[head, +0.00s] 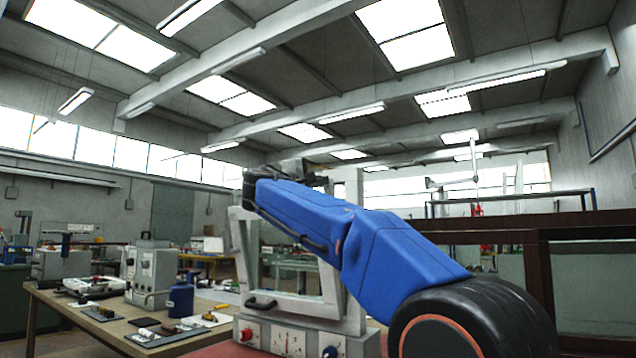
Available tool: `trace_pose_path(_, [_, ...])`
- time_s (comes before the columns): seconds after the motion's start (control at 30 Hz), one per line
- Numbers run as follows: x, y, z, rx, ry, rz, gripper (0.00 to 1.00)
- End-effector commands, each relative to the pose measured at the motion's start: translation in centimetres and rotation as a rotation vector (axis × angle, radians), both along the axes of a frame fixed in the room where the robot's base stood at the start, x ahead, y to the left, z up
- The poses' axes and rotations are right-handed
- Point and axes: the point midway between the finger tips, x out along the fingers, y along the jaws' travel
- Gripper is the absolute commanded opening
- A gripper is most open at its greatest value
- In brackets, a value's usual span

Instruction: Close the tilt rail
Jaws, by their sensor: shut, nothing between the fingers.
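The frame manipulator is a light grey machine with an upright post (355,200) and a frame (241,245) whose left side leans. A dark handle (262,303) sits at the frame's lower left. Its base (305,342) carries a red knob, a dial and a blue knob. I cannot tell which bar is the tilt rail or how far it is tilted. My blue arm crosses in front and hides the frame's upper middle. My gripper (316,179) shows only as a small dark shape by the frame's top, partly hidden behind the arm; it is shut and empty. Contact with the frame cannot be made out.
A dark brown framed partition (535,280) stands on the right.

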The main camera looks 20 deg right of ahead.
Motion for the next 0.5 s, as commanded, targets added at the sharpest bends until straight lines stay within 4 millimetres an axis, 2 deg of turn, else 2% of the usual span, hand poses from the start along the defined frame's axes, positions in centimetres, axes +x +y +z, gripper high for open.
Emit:
trace_pose_path(0.3, [3.5,-4.8,1.0,0.053,0.036,0.0,0.0])
trace_pose_path(0.5, [4.2,-5.8,1.2,0.051,0.035,0.002,0.0])
